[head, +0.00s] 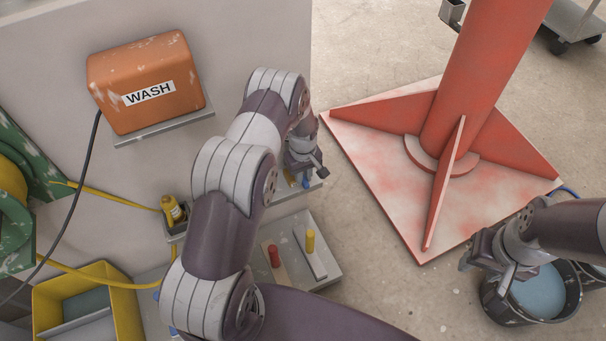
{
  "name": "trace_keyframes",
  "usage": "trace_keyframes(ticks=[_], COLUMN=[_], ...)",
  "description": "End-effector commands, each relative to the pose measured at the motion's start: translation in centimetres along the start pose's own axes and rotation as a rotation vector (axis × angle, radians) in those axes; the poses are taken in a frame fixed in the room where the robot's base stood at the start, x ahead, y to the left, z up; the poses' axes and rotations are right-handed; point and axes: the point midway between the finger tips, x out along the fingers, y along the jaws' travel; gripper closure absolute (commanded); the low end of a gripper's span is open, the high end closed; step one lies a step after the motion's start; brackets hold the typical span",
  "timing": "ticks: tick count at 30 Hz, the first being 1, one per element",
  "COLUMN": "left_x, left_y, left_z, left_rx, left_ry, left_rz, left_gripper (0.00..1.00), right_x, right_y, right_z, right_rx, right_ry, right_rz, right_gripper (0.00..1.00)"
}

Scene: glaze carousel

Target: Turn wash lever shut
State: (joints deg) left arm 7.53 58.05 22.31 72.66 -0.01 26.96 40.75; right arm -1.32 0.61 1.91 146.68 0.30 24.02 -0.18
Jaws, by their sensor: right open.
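An orange box labelled WASH (150,85) sits on a small grey ledge on the pale wall panel. My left gripper (308,172) is at the panel's right edge, seen from above and partly behind my own arm. A small blue piece (305,182) shows just under its fingers; I cannot tell whether this is the wash lever or whether the gripper touches it. The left fingers are too small to tell open from shut. My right gripper (487,268) is open and empty at the left rim of a dark bucket (515,311) holding blue liquid.
A yellow nozzle (173,211) hangs in a holder. A yellow bin (85,303) is lower left. A red column's base plate (385,205) fills the middle right.

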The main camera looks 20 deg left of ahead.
Motion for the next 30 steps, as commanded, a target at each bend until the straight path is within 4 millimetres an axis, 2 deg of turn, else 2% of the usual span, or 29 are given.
trace_keyframes(ticks=[11,30], left_x=[-0.1,-0.1], left_y=[-0.5,-3.0], left_z=[0.0,-1.0], left_rx=[0.091,0.638], left_ry=[-0.002,-0.002], left_rz=[-0.001,0.0], left_gripper=[1.0,1.0], right_x=[-0.5,-1.8], right_y=[0.0,0.0], right_z=[-0.1,-0.2], right_rx=[0.0,0.0], right_ry=[0.0,0.0], right_rz=[0.0,0.0], right_gripper=[0.55,0.55])
